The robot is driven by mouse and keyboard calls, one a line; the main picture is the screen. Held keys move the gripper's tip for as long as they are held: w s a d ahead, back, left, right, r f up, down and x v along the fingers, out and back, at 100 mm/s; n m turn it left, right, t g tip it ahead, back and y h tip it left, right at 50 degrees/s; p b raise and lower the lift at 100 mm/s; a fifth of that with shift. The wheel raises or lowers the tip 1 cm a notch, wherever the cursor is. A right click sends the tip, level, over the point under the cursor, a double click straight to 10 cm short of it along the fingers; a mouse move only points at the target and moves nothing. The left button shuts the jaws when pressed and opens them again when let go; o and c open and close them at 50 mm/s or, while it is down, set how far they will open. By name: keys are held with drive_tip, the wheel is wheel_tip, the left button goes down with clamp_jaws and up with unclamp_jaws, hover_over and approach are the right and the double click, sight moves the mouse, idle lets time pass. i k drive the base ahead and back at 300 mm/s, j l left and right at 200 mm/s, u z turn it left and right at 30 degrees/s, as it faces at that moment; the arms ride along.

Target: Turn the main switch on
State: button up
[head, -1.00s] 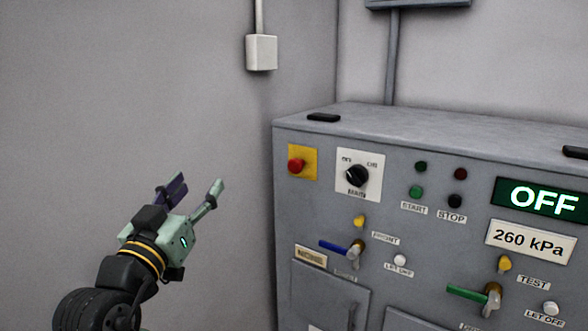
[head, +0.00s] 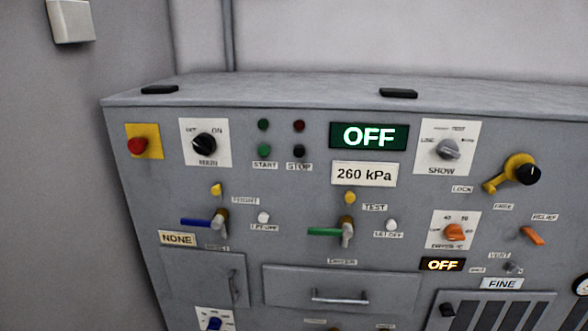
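The main switch (head: 205,144) is a black rotary knob on a white plate in the upper left of the grey panel in the head view. Its plate carries OFF and ON marks at the top and a label below that seems to read MAIN. The knob's white mark is too small to read surely. A green display (head: 369,136) right of it reads OFF. My gripper is outside the head view now.
A red button on a yellow plate (head: 137,145) sits just left of the switch. START (head: 264,137) and STOP (head: 298,150) buttons are to its right. Blue (head: 203,222) and green (head: 330,231) valve levers stick out below. Open floor is not visible.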

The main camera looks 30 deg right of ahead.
sight(204, 143)
drive_tip(key=k+l+z, duration=0.2)
drive_tip(key=k+l, duration=0.2)
drive_tip(key=l, duration=0.25)
drive_tip(key=k+l, duration=0.2)
drive_tip(key=l, duration=0.15)
drive_tip(key=k+l+z, duration=0.25)
drive_tip(key=l, duration=0.4)
drive_tip(key=k+l+z, duration=0.1)
drive_tip(key=k+l, duration=0.15)
drive_tip(key=l, duration=0.15)
drive_tip(key=k+l, duration=0.15)
drive_tip(key=l, duration=0.25)
drive_tip(key=u, duration=0.15)
drive_tip(key=i+j+u, duration=0.15)
drive_tip(key=u, duration=0.2)
drive_tip(key=i+u, duration=0.7)
drive_tip(key=i+l, duration=0.1)
drive_tip(key=i, duration=0.35)
drive_tip(key=i+u, duration=0.1)
drive_tip(key=i, duration=0.35)
